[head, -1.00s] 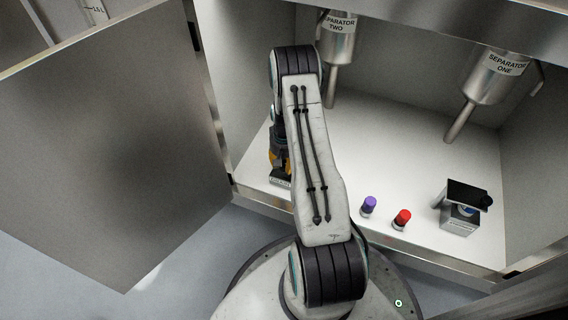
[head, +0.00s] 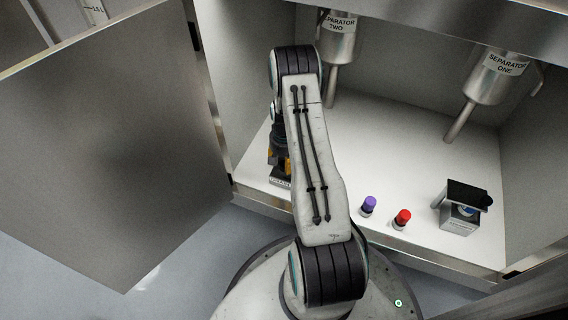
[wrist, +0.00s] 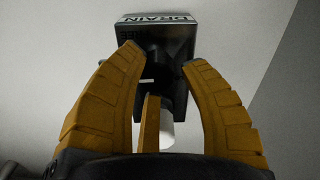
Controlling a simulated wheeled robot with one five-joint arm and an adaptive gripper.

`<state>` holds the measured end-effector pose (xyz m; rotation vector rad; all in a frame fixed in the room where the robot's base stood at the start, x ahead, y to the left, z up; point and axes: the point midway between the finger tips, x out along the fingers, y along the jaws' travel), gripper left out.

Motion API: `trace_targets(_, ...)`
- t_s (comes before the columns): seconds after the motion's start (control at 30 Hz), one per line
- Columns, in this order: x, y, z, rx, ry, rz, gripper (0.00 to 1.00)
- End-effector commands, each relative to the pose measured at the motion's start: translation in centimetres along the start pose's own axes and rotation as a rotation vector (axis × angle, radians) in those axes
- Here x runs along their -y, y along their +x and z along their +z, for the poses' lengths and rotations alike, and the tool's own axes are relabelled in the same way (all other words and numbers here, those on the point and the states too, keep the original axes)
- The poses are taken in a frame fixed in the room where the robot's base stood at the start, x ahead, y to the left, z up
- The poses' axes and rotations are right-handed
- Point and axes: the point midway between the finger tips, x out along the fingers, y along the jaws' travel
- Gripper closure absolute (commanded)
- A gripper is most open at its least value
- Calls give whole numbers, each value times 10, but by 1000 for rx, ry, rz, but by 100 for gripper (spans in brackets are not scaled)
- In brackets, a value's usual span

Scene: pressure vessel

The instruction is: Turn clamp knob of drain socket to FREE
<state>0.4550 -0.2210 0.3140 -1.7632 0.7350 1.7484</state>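The drain socket (wrist: 158,35) is a dark block labelled DRAIN at the top of the wrist view. In the head view its lower edge (head: 280,182) shows below my gripper, mostly hidden by my arm. A dark knob-like part (wrist: 162,68) with a short white mark lies between my fingertips; its setting is not readable. My gripper (wrist: 162,60) has its yellow fingers on both sides of this part, tips apart. Whether they touch it is unclear. A white cylinder (wrist: 167,132) shows behind the fingers. My gripper also shows in the head view (head: 280,162).
Separator two (head: 338,45) and separator one (head: 492,78) hang with spouts down. A purple-capped vial (head: 368,206), a red-capped vial (head: 402,219) and another socket block (head: 460,212) stand right of my arm. An open cabinet door (head: 110,150) is at left.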

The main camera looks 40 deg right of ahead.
Motion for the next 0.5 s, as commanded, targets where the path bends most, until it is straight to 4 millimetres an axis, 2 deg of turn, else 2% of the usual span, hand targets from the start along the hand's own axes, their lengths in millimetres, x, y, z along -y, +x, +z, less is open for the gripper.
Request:
trace_targets(0.03, 0, -1, -2, -5, 0, -1, 60)
trace_targets(0.2, 0, 0, 0, 1, 0, 0, 45)
trace_targets(0.5, -1, -2, 1, 4, 0, 1, 44)
